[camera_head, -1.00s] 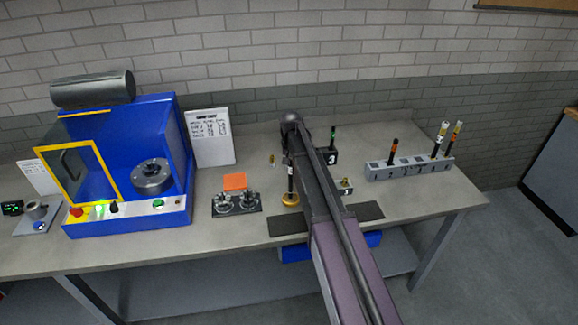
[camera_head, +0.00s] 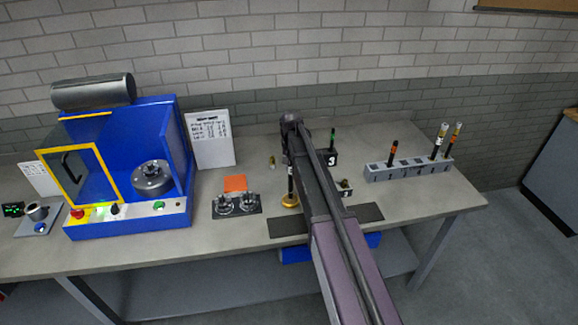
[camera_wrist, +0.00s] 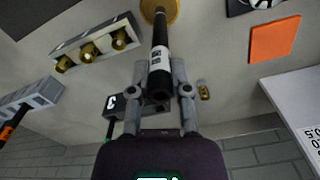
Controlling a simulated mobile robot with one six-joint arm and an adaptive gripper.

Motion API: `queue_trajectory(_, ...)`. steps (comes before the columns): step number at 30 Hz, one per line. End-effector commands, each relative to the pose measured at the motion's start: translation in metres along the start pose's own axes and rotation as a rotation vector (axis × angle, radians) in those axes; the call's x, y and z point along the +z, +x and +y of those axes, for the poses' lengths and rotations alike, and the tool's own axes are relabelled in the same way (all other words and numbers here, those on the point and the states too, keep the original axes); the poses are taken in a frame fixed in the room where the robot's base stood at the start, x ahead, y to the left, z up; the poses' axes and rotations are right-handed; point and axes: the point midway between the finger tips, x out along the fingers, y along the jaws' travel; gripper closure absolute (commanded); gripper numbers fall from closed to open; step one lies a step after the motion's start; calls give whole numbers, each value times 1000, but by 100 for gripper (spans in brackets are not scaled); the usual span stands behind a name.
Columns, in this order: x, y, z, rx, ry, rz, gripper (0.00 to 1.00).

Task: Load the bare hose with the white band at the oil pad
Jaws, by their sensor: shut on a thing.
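The black hose with the white band (camera_wrist: 158,60) is between the fingers of my gripper (camera_wrist: 160,78) in the wrist view. The jaws are shut on it. Its far end is at a round gold dish (camera_wrist: 160,9), which seems to be the oil pad; whether they touch I cannot tell. In the head view the hose (camera_head: 291,182) stands roughly upright over the gold dish (camera_head: 289,202). My arm hides part of it and most of the gripper there.
A grey rack (camera_head: 408,172) with several banded hoses stands at the right. Black block 3 (camera_head: 328,158), a small fitting holder (camera_head: 346,193), a dark mat (camera_head: 364,212), an orange square (camera_head: 235,184) and a two-part fixture (camera_head: 237,206) are close by. A blue machine (camera_head: 125,170) stands left.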

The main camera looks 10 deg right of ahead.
Motion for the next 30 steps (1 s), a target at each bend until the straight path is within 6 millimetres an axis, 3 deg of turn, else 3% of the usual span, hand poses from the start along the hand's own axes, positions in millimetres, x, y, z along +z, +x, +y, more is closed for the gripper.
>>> queue_trajectory(30,0,-59,-1,0,-1,1,100)
